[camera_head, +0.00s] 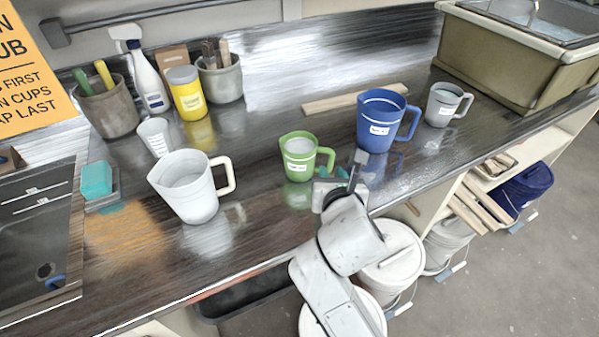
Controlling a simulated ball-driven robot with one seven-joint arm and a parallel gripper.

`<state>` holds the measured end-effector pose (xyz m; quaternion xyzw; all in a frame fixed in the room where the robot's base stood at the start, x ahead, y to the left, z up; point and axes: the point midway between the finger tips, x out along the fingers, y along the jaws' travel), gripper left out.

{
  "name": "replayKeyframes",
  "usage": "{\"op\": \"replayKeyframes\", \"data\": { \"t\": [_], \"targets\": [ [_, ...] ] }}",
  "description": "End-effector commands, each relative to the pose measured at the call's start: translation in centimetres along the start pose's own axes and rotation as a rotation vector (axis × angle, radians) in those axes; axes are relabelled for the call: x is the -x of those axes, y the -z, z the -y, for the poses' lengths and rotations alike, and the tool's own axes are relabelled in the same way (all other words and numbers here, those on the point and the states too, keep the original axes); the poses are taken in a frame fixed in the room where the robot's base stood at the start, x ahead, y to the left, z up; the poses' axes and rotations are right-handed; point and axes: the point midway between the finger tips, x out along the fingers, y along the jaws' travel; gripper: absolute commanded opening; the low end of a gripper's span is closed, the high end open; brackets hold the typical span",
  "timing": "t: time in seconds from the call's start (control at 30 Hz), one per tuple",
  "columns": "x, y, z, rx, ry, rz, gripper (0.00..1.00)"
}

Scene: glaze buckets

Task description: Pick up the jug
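Several jugs stand upright on the dark, shiny counter, and I cannot tell which one the task means. A large white jug (187,190) is at the left with its handle to the right. A green jug (299,160) with a white label and pale contents is in the middle. A blue jug (378,124) and a smaller pale grey jug (443,104) stand further right. My gripper (333,173) is at the counter's front edge, just right of and in front of the green jug, by its handle. Its small teal fingertips look apart, with nothing visibly held; contact with the handle is unclear.
A grey cup (155,137), teal sponge (97,179), spray bottle (148,78), yellow jar (187,97) and tool pots stand left. A wooden strip (340,101) lies behind the jugs. A sink basin (520,68) is at right. Lidded buckets (392,262) sit below the counter.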

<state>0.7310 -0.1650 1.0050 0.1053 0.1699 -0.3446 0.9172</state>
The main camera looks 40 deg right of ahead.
Motion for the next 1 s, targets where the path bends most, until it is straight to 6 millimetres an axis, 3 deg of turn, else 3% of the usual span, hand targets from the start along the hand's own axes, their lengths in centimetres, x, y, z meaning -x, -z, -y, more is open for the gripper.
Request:
{"op": "replayKeyframes", "data": {
  "t": [0.2,0.4,0.67,1.0],
  "targets": [
    [-1.4,-0.4,1.4,-0.010,0.025,0.006,0.27],
    [-4.4,-0.4,1.4,-0.009,0.025,0.006,0.27],
    [-6.4,-0.3,1.4,-0.010,0.023,0.005,0.27],
    [-10.8,-0.4,1.6,-0.009,0.023,0.005,0.27]
  ]
}}
